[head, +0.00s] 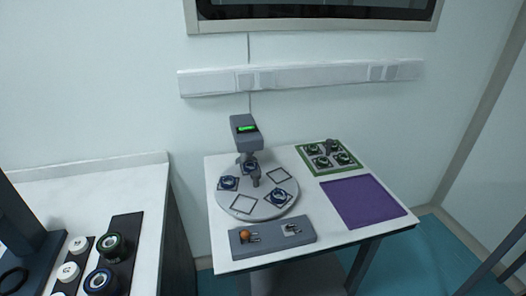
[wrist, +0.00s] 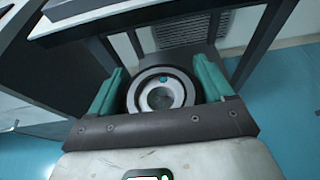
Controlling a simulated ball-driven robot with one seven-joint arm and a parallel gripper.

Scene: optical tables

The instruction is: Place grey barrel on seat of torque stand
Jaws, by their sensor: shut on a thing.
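In the wrist view my gripper (wrist: 160,74) is shut, with its two teal fingers on either side of a round barrel (wrist: 160,97). The barrel shows end-on, with a black outer ring and a pale grey inner face; I take it to be the grey barrel. It is held in the air over the floor, near a table edge. My gripper and the barrel are not visible in the head view. There, a grey stand with a green lit display (head: 246,130) rises at the back of a round grey plate (head: 240,216); it may be the torque stand. I cannot make out its seat clearly.
The round plate carries several square frames, some holding blue-ringed parts. A green-edged tray (head: 311,168) and purple mat (head: 362,202) lie to the right. A grey block (head: 272,241) with an orange knob lies in front. The left bench (head: 100,185) holds green-ringed and blue-ringed barrels.

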